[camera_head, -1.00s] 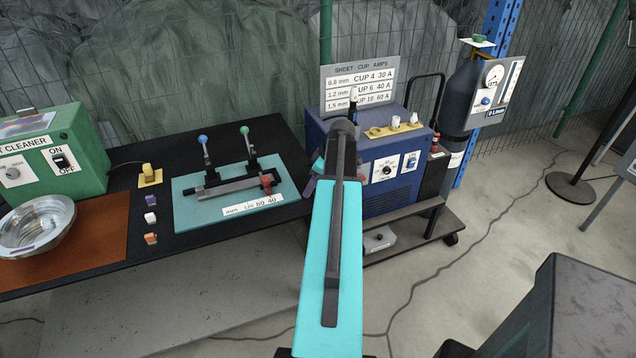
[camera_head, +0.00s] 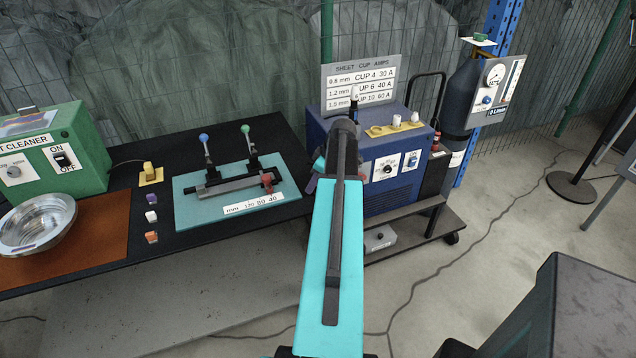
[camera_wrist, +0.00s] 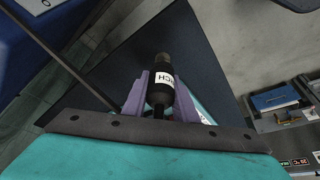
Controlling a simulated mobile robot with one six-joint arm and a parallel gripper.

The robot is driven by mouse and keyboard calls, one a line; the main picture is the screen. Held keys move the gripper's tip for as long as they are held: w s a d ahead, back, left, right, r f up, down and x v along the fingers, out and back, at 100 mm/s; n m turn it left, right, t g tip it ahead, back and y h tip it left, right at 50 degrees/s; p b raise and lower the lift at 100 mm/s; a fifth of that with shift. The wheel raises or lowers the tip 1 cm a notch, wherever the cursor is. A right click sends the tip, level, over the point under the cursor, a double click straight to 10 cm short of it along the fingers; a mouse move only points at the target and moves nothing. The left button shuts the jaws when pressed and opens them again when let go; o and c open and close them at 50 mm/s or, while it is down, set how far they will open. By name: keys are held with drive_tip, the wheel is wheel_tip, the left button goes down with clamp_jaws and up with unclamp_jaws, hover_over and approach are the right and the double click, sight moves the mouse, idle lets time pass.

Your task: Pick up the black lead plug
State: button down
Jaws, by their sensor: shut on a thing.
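The black lead plug (camera_wrist: 159,92) is a dark cylinder with a white label that ends in "CH". In the wrist view it sits between the two purple fingers of my gripper (camera_wrist: 162,88), which is shut on it. Its far end points away from the wrist, over a dark panel. In the head view my arm hides the plug, and only a bit of a purple finger shows at the arm's left, in front of the blue welding machine (camera_head: 400,190).
The black bench (camera_head: 115,245) at left holds a teal clamp fixture (camera_head: 190,215), a metal bowl (camera_head: 62,235) and a green cleaner box (camera_head: 85,125). A gas cylinder (camera_head: 466,90) stands behind the machine's cart (camera_head: 405,238).

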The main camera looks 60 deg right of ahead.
drive_tip(key=shift+r, duration=0.2)
drive_tip(key=shift+r+b, duration=0.85)
drive_tip(key=shift+r, duration=0.5)
drive_tip(key=s+d+r+b, duration=0.1)
drive_tip(key=s+d+b, duration=0.1)
drive_tip(key=s, duration=0.5)
drive_tip(key=s+d+r+b, duration=0.1)
drive_tip(key=s+d+b, duration=0.1)
drive_tip(key=s, duration=0.6)
drive_tip(key=shift+d, duration=0.55)
drive_tip(key=shift+s, duration=0.1)
